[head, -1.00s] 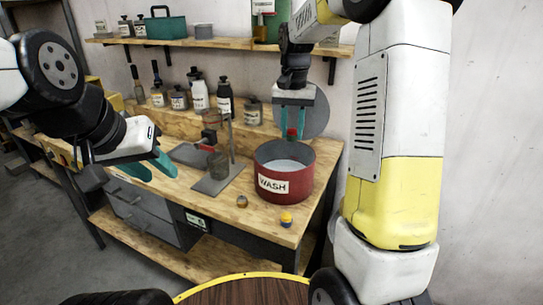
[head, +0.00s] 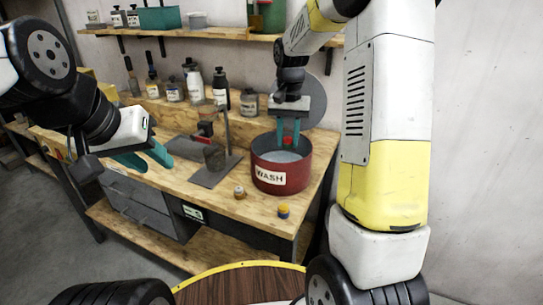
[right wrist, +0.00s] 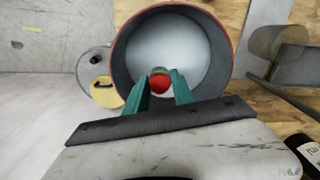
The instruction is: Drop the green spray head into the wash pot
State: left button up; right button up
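The red wash pot (head: 306,178), labelled WASH, stands on the bench and looks pale inside. My right gripper (head: 289,143) points down over its opening, with a small red rounded piece (head: 287,141) between its teal fingertips. In the right wrist view, the red piece (right wrist: 160,83) sits between the fingers, in front of the pot's pale inside (right wrist: 165,45). I see no clearly green spray head; any green on the held piece cannot be told from the fingers. My left gripper (head: 146,160) is open and empty, to the left of the pot.
A stand with a red clamp (head: 204,129) and a cup is left of the pot. Bottles line the back; a round grey lid (head: 313,98) leans behind the pot.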

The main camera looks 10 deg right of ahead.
jog(key=o, duration=0.5)
notch_tip(320, 180, up, 8)
jog(key=shift+f, duration=0.2)
jog(key=shift+r, duration=0.1)
